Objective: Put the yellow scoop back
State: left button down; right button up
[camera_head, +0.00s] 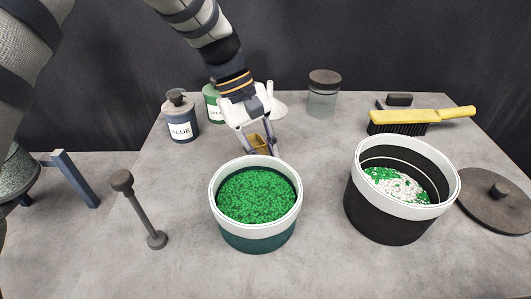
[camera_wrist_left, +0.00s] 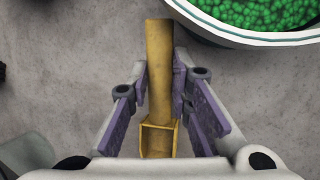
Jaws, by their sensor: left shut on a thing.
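The yellow scoop (camera_wrist_left: 159,70) is between the fingers of my left gripper (camera_wrist_left: 160,100) in the left wrist view. Its handle points up the picture, toward the green-filled bucket, and its square cup is at the lower end. In the head view my left gripper (camera_head: 256,140) is behind the green-filled bucket, shut on the scoop (camera_head: 258,144), of which only a small part shows. I cannot tell whether the scoop touches the table. My right gripper is not in view.
The bucket of green granules (camera_head: 255,241) stands just in front of my left gripper. A black bucket (camera_head: 385,215) with white and green granules stands to the right. The BLUE jar (camera_head: 181,120), a green jar (camera_head: 211,99), a grey-lidded jar (camera_head: 322,103), a yellow brush (camera_head: 425,117) and a dark lid (camera_head: 497,208) surround them.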

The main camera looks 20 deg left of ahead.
pick_arm(q)
jog(key=c, duration=1.5)
grip_release()
jog(key=shift+o, duration=0.2)
jog(key=v, duration=1.2)
jog(key=shift+r, duration=0.1)
